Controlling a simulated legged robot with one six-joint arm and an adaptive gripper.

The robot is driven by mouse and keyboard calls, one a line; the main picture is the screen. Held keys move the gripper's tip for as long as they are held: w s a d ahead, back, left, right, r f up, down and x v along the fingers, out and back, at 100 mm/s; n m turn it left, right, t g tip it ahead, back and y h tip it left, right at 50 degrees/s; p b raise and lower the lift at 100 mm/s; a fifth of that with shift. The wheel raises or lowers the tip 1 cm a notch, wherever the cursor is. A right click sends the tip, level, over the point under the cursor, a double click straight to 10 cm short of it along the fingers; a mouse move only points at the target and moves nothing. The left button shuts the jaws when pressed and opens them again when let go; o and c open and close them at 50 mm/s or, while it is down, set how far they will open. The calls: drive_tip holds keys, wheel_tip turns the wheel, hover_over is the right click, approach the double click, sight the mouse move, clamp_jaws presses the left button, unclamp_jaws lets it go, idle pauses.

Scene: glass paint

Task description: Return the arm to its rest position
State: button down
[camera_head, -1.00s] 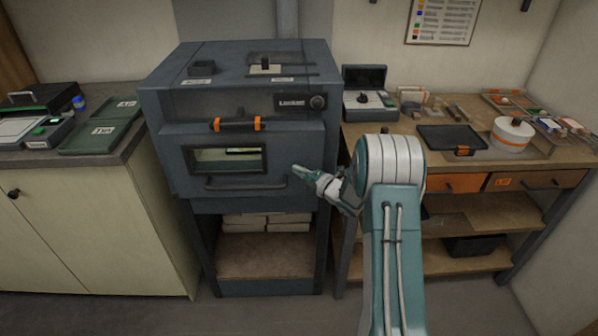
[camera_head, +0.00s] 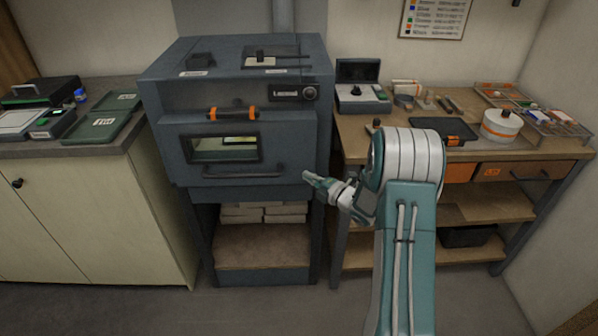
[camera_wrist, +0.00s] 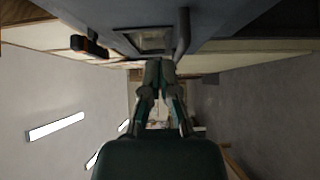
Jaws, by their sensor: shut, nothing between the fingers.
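My gripper (camera_head: 309,178) is shut and empty. In the head view it is in front of the right side of the kiln (camera_head: 232,170), close to the lower handle on its door; I cannot tell the exact gap. My arm is folded, with its big white and teal joint to the right of the gripper. In the wrist view the two fingers of my gripper (camera_wrist: 160,66) lie together and point toward the kiln front, whose window (camera_wrist: 150,40) shows above them.
The wooden workbench (camera_head: 365,126) stands right of the kiln, with a dark tray (camera_head: 443,128) and a white round pot (camera_head: 501,125) on it. A cream cabinet (camera_head: 85,215) stands left. The kiln door looks shut. The floor (camera_head: 200,312) in front is clear.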

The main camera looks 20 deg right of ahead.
drive_tip(key=shift+v, duration=1.8)
wheel_tip(320, 180, up, 10)
drive_tip(key=a+m+g+h, duration=0.1)
drive_tip(key=m+h, duration=0.5)
drive_tip(key=s+a+r+m+g+h, duration=0.2)
drive_tip(key=s+a+r+m+h, duration=0.15)
drive_tip(key=s+r+m, duration=0.3)
drive_tip(key=s+a+m+g, duration=0.3)
drive_tip(key=s+a+m, duration=0.2)
drive_tip(key=s, duration=0.8)
drive_tip(key=s+a+m+g+y, duration=0.1)
drive_tip(key=s+a+m+g, duration=0.3)
drive_tip(key=s, duration=1)
drive_tip(key=shift+a+r+m, duration=0.2)
drive_tip(key=shift+a+m, duration=0.3)
drive_tip(key=shift+m, duration=0.45)
